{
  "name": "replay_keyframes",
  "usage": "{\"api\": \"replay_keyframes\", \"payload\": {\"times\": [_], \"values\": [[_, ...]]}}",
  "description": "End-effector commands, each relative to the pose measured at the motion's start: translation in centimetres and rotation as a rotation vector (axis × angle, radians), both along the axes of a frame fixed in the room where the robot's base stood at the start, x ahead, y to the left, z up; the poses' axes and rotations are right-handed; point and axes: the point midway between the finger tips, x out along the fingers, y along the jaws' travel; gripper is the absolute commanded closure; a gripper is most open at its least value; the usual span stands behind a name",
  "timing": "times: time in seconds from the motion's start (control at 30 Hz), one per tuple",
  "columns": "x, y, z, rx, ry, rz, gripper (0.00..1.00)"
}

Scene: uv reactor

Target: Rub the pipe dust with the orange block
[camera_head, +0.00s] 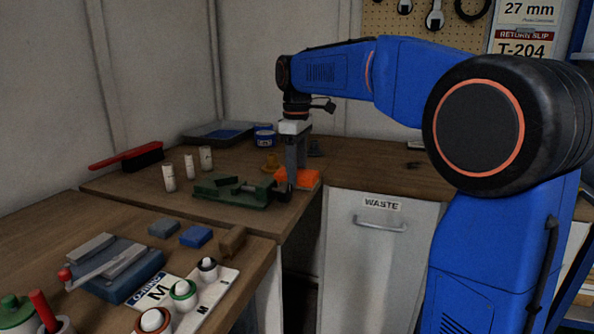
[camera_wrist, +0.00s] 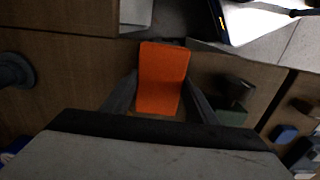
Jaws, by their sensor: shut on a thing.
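I cannot tell whether the block touches the worktop. I cannot make out any pipe dust in either view.
The green vise (camera_head: 231,194) is close on the left of my gripper. White cylinders (camera_head: 169,178), a red brush (camera_head: 130,157) and a blue tin (camera_head: 264,138) stand farther off. A WASTE bin front (camera_head: 378,225) is below right. Worktop right of my gripper is mostly clear.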

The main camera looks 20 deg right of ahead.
Motion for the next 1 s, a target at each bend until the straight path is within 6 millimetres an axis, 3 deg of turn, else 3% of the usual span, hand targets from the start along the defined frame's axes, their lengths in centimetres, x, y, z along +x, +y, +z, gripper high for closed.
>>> {"api": "replay_keyframes", "payload": {"times": [0.6,1.0], "values": [[-3.1,2.3,0.2,0.001,0.001,0.002,0.65],[-1.7,1.2,0.3,0.001,0.000,0.000,0.65]]}}
